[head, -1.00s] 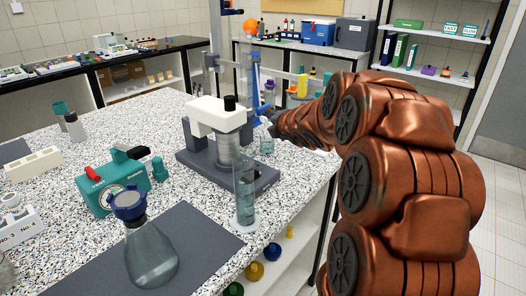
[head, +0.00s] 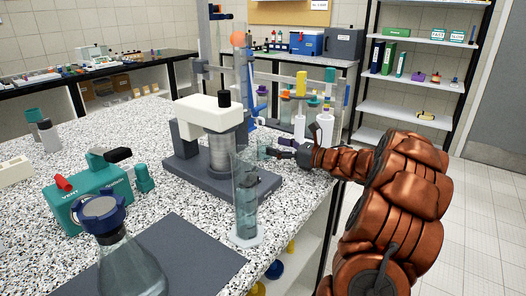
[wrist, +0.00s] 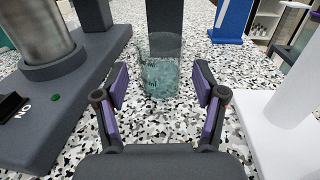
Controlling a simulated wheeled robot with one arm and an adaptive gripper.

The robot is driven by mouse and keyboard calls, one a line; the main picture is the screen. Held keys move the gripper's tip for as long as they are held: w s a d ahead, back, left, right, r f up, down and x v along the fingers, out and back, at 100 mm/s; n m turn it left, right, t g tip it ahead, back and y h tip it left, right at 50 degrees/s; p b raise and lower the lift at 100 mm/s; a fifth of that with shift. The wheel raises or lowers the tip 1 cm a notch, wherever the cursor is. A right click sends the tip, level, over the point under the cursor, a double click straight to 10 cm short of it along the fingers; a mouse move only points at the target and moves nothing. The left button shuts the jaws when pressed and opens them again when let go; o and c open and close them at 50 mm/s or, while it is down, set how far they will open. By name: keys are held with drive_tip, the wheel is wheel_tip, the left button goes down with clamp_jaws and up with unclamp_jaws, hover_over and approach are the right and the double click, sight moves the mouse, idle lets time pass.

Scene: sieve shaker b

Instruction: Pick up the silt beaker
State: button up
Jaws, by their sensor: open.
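The silt beaker looks to be the small clear glass vessel with greenish contents (wrist: 159,77) standing on the speckled bench in the wrist view. In the head view it shows only in part (head: 264,150), just behind the tall glass cylinder. My gripper (wrist: 161,90) is open, with its purple-lined fingers apart on either side of the beaker's near side. The fingers do not visibly touch it. In the head view my gripper (head: 283,147) is low over the bench, right of the beaker.
The sieve shaker (head: 218,150) with its dark base stands left of the beaker. A tall glass cylinder (head: 246,205) stands in front. White bottles (head: 325,130) stand behind my gripper. A teal vacuum pump (head: 90,200) and a flask (head: 130,270) are at front left.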

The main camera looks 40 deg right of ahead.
sight(259, 141)
drive_tip(key=shift+p+x, duration=0.6)
drive_tip(key=shift+x, duration=3)
drive_tip(key=c, duration=1.2)
drive_tip(key=shift+r, duration=0.15)
